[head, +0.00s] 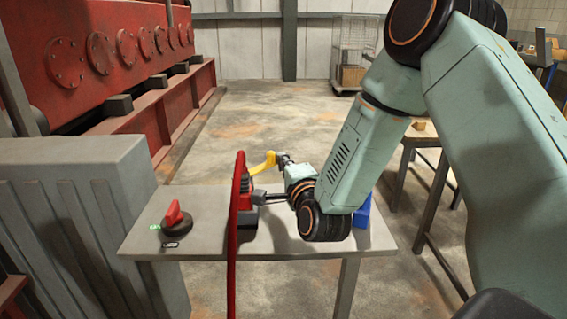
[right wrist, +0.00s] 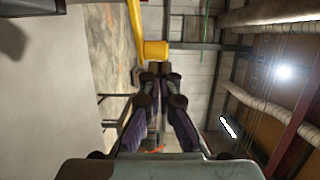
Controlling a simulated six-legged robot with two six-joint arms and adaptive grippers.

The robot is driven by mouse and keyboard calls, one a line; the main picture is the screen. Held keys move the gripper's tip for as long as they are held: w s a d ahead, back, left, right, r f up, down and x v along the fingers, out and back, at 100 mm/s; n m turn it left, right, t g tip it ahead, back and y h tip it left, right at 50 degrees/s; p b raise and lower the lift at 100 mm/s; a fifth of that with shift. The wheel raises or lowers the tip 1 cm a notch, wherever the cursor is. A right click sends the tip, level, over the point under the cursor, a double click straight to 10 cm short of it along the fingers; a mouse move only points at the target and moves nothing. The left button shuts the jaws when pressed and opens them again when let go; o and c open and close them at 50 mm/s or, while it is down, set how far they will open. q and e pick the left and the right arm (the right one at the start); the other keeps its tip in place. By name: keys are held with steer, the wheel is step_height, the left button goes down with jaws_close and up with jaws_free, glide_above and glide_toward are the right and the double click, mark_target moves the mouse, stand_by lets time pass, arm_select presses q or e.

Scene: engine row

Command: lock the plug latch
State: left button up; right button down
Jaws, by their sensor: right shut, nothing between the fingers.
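A yellow latch lever (head: 263,162) rises above a red plug (head: 247,190) on the grey table. A thick red cable (head: 234,225) arcs up beside the plug and hangs over the table's front edge. My right gripper (head: 281,159) is shut and empty, its tips close to the right side of the lever's upper end. In the right wrist view the closed fingertips (right wrist: 158,72) sit just short of the lever's yellow end (right wrist: 156,50). Whether they touch it I cannot tell. My left gripper is not in view.
A red rotary knob (head: 173,215) on a dark base stands at the table's left. A blue object (head: 363,211) shows partly behind my arm. The table's (head: 150,240) left front is mostly clear. A grey ribbed cabinet (head: 75,200) and red engine (head: 100,50) stand left.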

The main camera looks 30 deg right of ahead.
mark_target(271, 153)
steer(key=shift+a, duration=0.15)
steer(key=shift+w+d+n+y, duration=0.2)
steer(key=shift+d+n+y, duration=0.05)
steer(key=shift+n+y, duration=0.05)
steer(key=shift+w+r+n+y+p, duration=0.1)
steer(key=shift+w+n+y+p, duration=0.2)
steer(key=shift+y+p, duration=0.1)
steer(key=shift+w+a+n+t+y+b, duration=0.15)
steer(key=shift+w+n+y+b, duration=0.35)
steer(key=shift+w+y, duration=0.5)
steer(key=shift+w+d+n+t+y+b, duration=0.15)
steer(key=shift+w+n+y+b, duration=0.3)
steer(key=shift+w, duration=0.8)
steer(key=shift+w+a, duration=0.2)
